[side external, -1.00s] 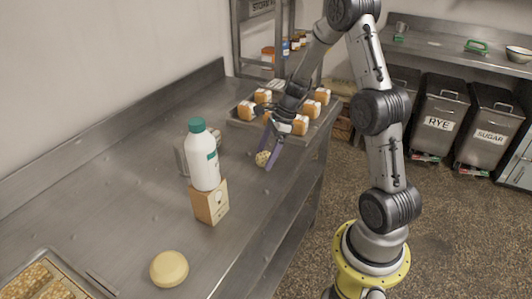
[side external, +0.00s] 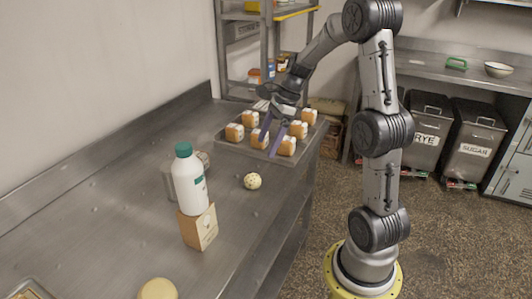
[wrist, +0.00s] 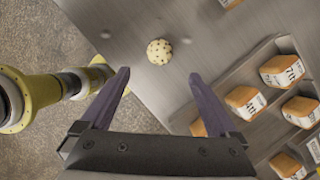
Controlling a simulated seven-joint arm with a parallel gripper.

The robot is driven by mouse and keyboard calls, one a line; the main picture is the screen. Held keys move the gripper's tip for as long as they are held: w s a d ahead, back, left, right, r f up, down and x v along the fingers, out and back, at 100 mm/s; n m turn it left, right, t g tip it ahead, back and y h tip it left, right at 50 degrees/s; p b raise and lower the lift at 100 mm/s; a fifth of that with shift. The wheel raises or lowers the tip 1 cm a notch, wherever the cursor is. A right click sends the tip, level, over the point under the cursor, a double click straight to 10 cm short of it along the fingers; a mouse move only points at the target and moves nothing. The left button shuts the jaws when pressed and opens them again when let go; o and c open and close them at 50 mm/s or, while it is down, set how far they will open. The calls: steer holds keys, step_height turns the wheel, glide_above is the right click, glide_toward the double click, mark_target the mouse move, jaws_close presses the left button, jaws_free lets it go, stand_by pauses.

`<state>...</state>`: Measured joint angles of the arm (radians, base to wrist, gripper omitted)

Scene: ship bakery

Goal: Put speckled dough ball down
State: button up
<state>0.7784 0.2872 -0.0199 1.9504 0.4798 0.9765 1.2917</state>
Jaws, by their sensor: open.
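The speckled dough ball (side external: 252,181), pale with dark specks, rests on the steel counter (side external: 150,235) in front of the tray. In the wrist view the speckled dough ball (wrist: 159,52) lies beyond the fingertips, with bare counter around it. My gripper (side external: 272,151) is open and empty, with purple fingers. It is raised by the near edge of the tray in the side view, apart from the ball. In the wrist view my gripper (wrist: 160,75) shows its two fingers spread wide with nothing between them.
A metal tray (side external: 228,143) holds several small labelled loaves (side external: 287,146). A yellow round (side external: 158,290) lies at the front. Counter around the ball is clear.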

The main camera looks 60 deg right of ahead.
steer(key=s+a+r+n+h, duration=0.1)
steer(key=s+a+r+n, duration=0.35)
steer(key=a+n, duration=0.4)
steer(key=s+a+r+n+h, duration=0.2)
steer(key=s+a+r+n, duration=0.25)
steer(key=a+n, duration=0.4)
steer(key=s+a+f+n+t, duration=0.1)
steer(key=s+a+n+t, duration=0.1)
steer(key=s+n, duration=0.5)
steer(key=a+n, duration=0.1)
steer(key=n, duration=0.2)
steer(key=shift+s+a, duration=0.25)
steer(key=shift+a, duration=0.05)
